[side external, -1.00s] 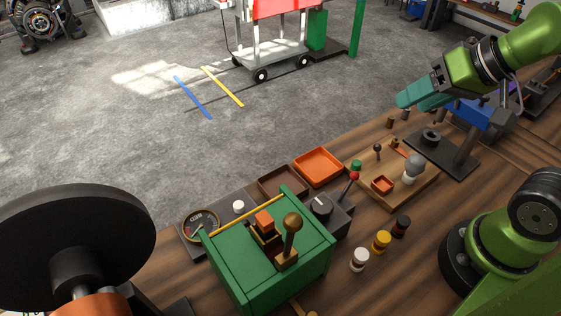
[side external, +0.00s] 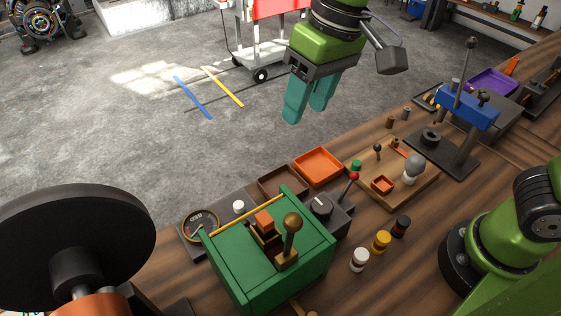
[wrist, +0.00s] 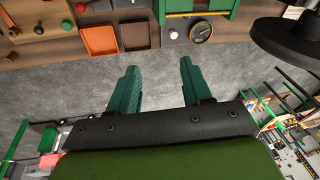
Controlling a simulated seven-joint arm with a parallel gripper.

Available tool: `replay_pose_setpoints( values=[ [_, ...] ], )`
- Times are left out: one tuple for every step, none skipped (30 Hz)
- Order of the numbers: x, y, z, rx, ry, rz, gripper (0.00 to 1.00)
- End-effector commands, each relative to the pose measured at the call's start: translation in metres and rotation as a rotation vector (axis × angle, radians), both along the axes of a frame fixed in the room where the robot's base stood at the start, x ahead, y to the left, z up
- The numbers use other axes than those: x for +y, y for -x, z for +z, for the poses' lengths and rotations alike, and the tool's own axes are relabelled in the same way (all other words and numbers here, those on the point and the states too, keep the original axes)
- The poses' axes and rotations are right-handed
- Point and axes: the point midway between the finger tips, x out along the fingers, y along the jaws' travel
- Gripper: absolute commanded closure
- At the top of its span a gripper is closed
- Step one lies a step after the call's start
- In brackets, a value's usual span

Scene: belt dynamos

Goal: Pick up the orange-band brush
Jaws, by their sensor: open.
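My gripper (side external: 305,112) is open and empty, its teal fingers pointing down in the air beyond the bench edge. In the wrist view my gripper (wrist: 158,64) has a wide gap with only grey floor behind it. An orange-topped brown block (side external: 264,220) sits on the green housing (side external: 235,265), beside a brass ball-topped lever (side external: 291,235). A small brown piece with orange (side external: 395,143) is at the back of the wooden board (side external: 425,188). I cannot tell for certain which one is the orange-band brush. My gripper is apart from both.
An orange tray (side external: 318,166) and a brown tray (side external: 275,183) lie near the bench's far edge. A red-knobbed lever (side external: 354,177) rises beside the housing. Small white (side external: 359,259), yellow (side external: 381,242) and black (side external: 401,226) containers stand in front. A large black disc (side external: 65,235) is at left.

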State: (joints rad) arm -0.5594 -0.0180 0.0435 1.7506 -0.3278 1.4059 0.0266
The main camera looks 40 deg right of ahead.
Motion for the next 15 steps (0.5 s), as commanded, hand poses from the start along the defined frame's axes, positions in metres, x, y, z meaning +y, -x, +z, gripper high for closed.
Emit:
replay_pose_setpoints(
  values=[
    [0.029,-0.001,0.001,0.039,0.033,0.035,0.51],
    [0.043,-0.001,0.004,0.059,0.052,0.046,0.51],
    [0.06,0.001,0.006,0.084,0.078,0.055,0.51],
    [0.073,0.003,0.008,0.102,0.096,0.059,0.51],
    [0.084,0.005,0.009,0.12,0.113,0.059,0.51],
    [0.098,0.008,0.012,0.139,0.133,0.053,0.51],
    [0.107,0.01,0.015,0.155,0.146,0.043,0.51],
    [0.114,0.013,0.018,0.17,0.157,0.031,0.51],
    [0.122,0.016,0.022,0.186,0.168,0.01,0.51],
    [0.126,0.017,0.026,0.197,0.172,-0.009,0.51],
    [0.128,0.019,0.031,0.208,0.175,-0.031,0.51],
    [0.129,0.02,0.039,0.22,0.173,-0.064,0.51],
    [0.128,0.021,0.045,0.227,0.171,-0.085,0.51],
    [0.127,0.023,0.05,0.234,0.168,-0.103,0.51],
    [0.125,0.025,0.054,0.245,0.169,-0.12,0.51]
  ],
)
